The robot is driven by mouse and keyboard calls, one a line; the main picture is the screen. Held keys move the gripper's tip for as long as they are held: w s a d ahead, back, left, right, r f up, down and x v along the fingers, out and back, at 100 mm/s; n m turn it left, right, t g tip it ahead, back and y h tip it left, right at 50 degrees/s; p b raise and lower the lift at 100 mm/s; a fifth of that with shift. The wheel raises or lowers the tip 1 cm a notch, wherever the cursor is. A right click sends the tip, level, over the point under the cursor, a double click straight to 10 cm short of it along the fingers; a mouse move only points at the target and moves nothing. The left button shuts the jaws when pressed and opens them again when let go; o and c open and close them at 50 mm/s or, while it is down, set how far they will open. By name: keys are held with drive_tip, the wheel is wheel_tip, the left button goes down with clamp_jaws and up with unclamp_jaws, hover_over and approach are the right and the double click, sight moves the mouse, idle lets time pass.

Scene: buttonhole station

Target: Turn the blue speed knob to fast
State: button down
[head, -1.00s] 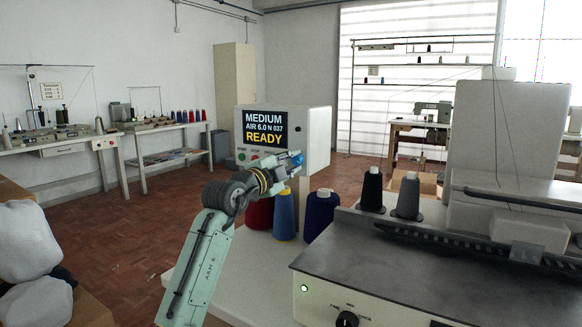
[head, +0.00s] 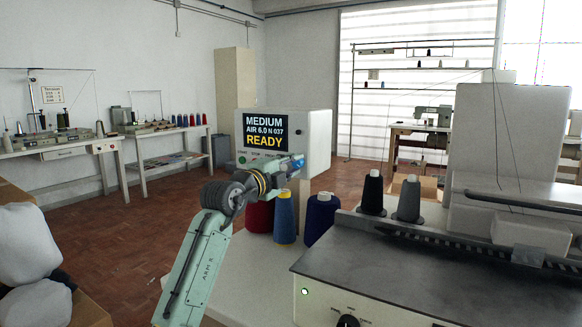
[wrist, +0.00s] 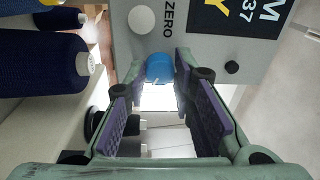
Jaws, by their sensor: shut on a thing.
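The blue speed knob (wrist: 159,68) sticks out from the grey control box (wrist: 130,45) in the wrist view. My gripper (head: 297,162) is at the lower right of the white-grey box front in the head view. Its two purple-padded fingers lie on either side of the knob in the wrist view, shut on it. In the head view the fingers mostly hide the knob. The box's display (head: 265,131) reads MEDIUM, AIR 6.0 N 037, READY.
Red (head: 260,215), blue (head: 285,219) and navy (head: 320,217) thread cones stand just below my gripper. A white button (wrist: 141,19) sits near the blue knob.

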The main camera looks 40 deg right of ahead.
drive_tip(key=c, duration=1.3)
unclamp_jaws()
drive_tip(key=shift+c, duration=0.2)
drive_tip(key=v, duration=1.2)
